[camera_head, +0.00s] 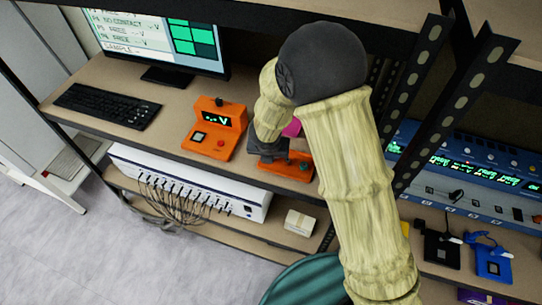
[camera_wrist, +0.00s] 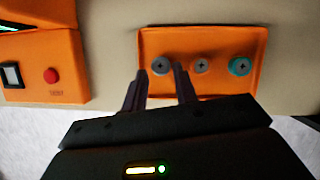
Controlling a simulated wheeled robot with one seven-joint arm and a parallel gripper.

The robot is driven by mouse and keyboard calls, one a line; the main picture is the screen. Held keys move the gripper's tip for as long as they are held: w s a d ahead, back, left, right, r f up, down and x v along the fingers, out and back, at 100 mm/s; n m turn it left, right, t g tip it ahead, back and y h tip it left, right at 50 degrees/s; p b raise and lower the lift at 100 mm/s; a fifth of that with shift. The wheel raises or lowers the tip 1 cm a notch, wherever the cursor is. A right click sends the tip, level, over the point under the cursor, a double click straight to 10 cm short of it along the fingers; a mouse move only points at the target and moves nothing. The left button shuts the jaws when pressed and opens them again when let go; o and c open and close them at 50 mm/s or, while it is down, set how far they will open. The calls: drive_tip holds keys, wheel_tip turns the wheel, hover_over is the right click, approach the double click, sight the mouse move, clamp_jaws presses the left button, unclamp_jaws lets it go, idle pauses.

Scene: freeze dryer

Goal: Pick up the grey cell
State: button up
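An orange tray (camera_wrist: 217,90) lies on the bench top with three small round cells in a row. The left cell (camera_wrist: 161,65) is dark grey, the middle cell (camera_wrist: 200,66) is a smaller brownish grey, and the right cell (camera_wrist: 240,66) is teal. My gripper (camera_wrist: 159,72) is open, its two fingertips in line with either side of the left dark grey cell in the wrist view. In the head view, my arm partly covers the orange tray (camera_head: 299,170), and the cells cannot be made out.
An orange tester (camera_head: 213,130) with a green display stands left of the tray; its red button (camera_wrist: 51,75) shows in the wrist view. A keyboard (camera_head: 107,104) and monitor (camera_head: 165,40) are further left. Dark shelf posts (camera_head: 422,100) stand right of my arm.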

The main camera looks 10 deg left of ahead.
drive_tip(key=shift+w+a+f, duration=0.1)
drive_tip(key=shift+w+f, duration=0.05)
drive_tip(key=shift+f, duration=0.55)
drive_tip(key=shift+w+f, duration=0.2)
drive_tip(key=c, duration=0.6)
wheel_tip(320, 180, up, 10)
drive_tip(key=p, duration=0.3)
drive_tip(key=shift+w, duration=0.1)
